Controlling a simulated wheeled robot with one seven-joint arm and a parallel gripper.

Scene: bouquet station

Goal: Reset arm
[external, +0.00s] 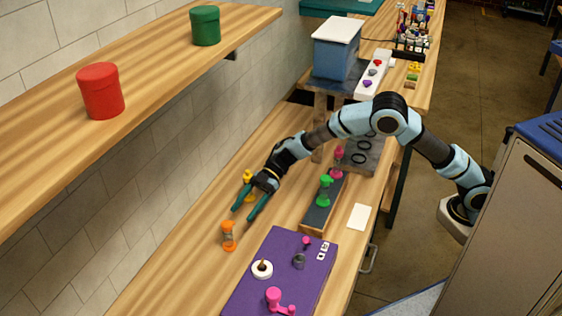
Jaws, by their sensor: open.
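My arm reaches from the right over the wooden bench. My gripper (248,205) is open, its two dark green fingers spread and pointing down to the left. It is above or close to the bench, between a yellow object (249,178) and an orange hourglass-shaped object (228,236). The yellow object is partly hidden behind the gripper. I see nothing held between the fingers. I cannot tell whether a finger touches the yellow object.
A dark tray (319,211) holds a green piece (325,190) and a pink piece (338,162). A purple mat (245,288) bears several small items. A white card (359,217) lies nearby. A shelf (150,62) with red (100,91) and green (205,26) canisters overhangs the left. A blue box (336,56) stands behind.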

